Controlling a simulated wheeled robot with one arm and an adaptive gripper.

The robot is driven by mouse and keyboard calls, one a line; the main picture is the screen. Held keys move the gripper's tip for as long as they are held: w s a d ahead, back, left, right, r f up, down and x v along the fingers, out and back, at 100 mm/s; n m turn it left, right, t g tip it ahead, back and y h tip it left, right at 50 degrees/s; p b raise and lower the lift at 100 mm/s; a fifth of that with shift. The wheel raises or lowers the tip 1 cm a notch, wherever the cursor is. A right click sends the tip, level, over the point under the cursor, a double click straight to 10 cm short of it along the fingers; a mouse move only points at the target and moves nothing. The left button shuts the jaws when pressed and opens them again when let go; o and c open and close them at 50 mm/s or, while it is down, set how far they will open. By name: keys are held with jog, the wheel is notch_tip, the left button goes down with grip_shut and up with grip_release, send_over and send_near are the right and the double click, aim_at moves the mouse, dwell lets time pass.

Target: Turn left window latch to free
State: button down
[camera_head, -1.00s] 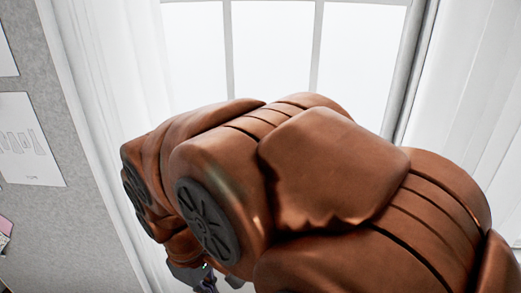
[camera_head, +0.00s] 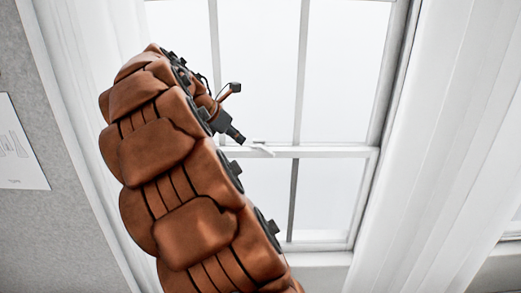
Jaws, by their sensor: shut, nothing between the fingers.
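A small white latch (camera_head: 261,148) sits on the window's horizontal middle rail. It is the only latch I can make out, and its lever looks slanted, pointing down to the right. My gripper (camera_head: 240,139) is small and dark at the end of my brown arm. It is shut and empty, with its tip just left of the latch and slightly above the rail. I cannot tell whether the tip touches the latch. My arm hides the left part of the rail and the lower left of the window.
The white window (camera_head: 302,90) has several panes divided by thin bars. A white curtain (camera_head: 440,150) hangs on the right and another (camera_head: 75,100) on the left. A grey board (camera_head: 40,225) with a pinned paper (camera_head: 20,150) stands at far left. The space right of the latch is clear.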

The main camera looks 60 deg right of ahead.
aim_at(270, 152)
jog(key=shift+d+r+p+x, duration=0.3)
jog(key=shift+p+x, duration=0.25)
jog(key=shift+x, duration=1.65)
jog(key=shift+d+r+p+x, duration=0.3)
jog(key=shift+p+x, duration=0.3)
jog(key=shift+x, duration=1.6)
jog(key=shift+d+r+p+x, duration=0.25)
jog(key=shift+p+x, duration=0.3)
jog(key=shift+x, duration=1.65)
jog(key=shift+s+d, duration=0.1)
jog(key=shift+s, duration=0.1)
jog(key=shift+s+d+r+p, duration=0.15)
jog(key=shift+d+p, duration=0.1)
jog(key=shift+p, duration=0.35)
jog(key=shift+s+d+f+n+t+p, duration=0.1)
jog(key=shift+d+f+n+t+p, duration=0.2)
jog(key=shift+n+t+p, duration=0.15)
jog(key=shift+a, duration=0.1)
